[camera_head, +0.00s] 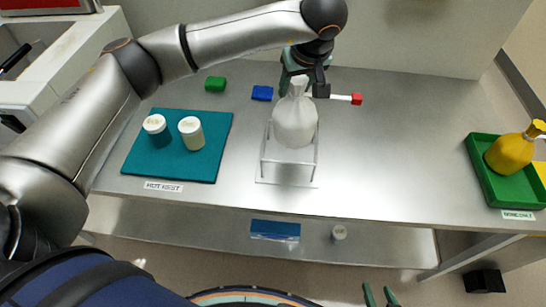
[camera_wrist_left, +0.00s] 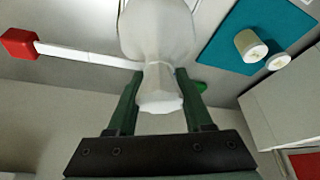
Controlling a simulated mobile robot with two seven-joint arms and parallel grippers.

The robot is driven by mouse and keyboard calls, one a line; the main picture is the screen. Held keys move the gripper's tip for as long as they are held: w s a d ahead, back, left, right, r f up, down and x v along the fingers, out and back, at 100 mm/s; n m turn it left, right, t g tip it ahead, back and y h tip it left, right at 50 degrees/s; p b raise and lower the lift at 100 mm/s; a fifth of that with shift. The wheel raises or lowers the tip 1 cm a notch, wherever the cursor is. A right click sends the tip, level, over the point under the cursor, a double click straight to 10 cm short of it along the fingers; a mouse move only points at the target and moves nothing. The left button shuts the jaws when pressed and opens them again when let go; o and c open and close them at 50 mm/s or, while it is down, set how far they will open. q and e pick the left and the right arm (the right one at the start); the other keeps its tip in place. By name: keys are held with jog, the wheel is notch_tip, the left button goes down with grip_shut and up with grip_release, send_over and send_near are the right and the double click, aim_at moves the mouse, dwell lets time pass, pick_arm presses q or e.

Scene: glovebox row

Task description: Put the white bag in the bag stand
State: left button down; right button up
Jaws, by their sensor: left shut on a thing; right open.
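The white bag (camera_head: 295,122) hangs upright with its gathered neck up. My left gripper (camera_head: 297,78) is shut on that neck from behind. In the left wrist view the bag (camera_wrist_left: 158,35) shows with its neck between the two green fingers. The bag stand (camera_head: 290,178) is a clear open frame on the steel table. The bag's lower part overlaps the stand's upper part in the head view; I cannot tell whether its bottom rests on anything. My right gripper (camera_head: 380,296) is open and empty at the bottom edge, low in front of the table.
A teal mat (camera_head: 173,171) with two white-lidded jars lies left of the stand. A green block (camera_head: 215,84), a blue block (camera_head: 262,93) and a red-ended white bar (camera_head: 357,99) lie behind. A green tray (camera_head: 483,160) with a yellow bag is at right. Table right of the stand is clear.

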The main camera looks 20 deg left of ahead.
pick_arm(q)
jog(key=shift+a, duration=0.2)
jog(key=shift+a+f, duration=0.15)
jog(key=shift+f, duration=0.2)
notch_tip(320, 180, down, 9)
jog(key=shift+f+p, duration=0.15)
jog(key=shift+p, duration=0.4)
jog(key=shift+f, duration=0.1)
jog(key=shift+f+b, duration=0.15)
jog(key=shift+b, duration=0.15)
jog(key=shift+c, duration=1.5)
grip_release()
